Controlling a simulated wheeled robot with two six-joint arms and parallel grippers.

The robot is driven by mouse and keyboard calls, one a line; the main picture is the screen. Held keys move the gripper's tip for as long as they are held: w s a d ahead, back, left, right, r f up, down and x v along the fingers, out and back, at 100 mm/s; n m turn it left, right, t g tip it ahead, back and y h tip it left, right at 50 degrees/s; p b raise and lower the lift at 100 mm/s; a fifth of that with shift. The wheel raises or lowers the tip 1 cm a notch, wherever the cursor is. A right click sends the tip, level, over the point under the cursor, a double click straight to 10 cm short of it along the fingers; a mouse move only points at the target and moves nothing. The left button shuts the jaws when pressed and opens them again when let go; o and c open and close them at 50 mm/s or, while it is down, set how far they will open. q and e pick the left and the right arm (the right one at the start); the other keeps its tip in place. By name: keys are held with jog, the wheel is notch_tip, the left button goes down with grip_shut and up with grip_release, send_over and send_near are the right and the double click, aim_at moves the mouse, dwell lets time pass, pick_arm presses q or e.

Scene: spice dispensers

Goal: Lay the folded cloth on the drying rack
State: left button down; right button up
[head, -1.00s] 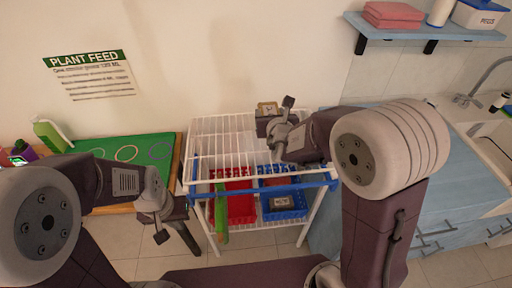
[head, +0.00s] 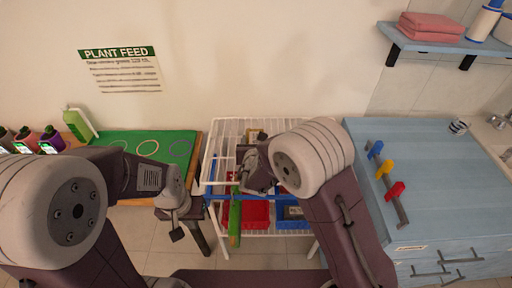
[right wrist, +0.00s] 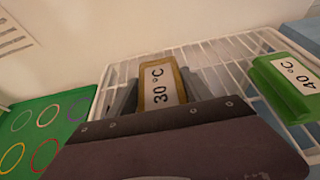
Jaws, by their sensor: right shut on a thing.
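My right gripper (right wrist: 160,90) is shut on a flat yellow-brown piece, apparently the folded cloth (right wrist: 163,84), with a white "30 °C" label. Grey fingers show on both sides of it in the right wrist view. In the head view the cloth (head: 258,136) shows just behind my right gripper (head: 257,160), over the white wire drying rack (head: 228,128). I cannot tell whether it touches the wires. A green piece labelled "40 °C" (right wrist: 290,88) is at the rack's right side in the wrist view. My left gripper (head: 178,222) hangs empty left of the rack; its finger gap is unclear.
Red (head: 256,214) and blue (head: 293,216) baskets sit below the rack top. A long green piece (head: 235,218) hangs at its front. A table with a green mat (head: 150,147) stands left, a blue counter (head: 435,180) right. Pink folded cloths (head: 430,27) lie on the wall shelf.

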notch_tip(320, 180, down, 4)
jog(key=shift+d+r, duration=0.1)
jog(key=shift+r, duration=0.15)
jog(key=shift+w+f, duration=0.1)
jog(key=shift+f, duration=0.2)
jog(key=shift+f+b, duration=0.15)
jog(key=shift+b, duration=0.15)
jog(key=o, duration=1.5)
jog(key=shift+c, duration=0.2)
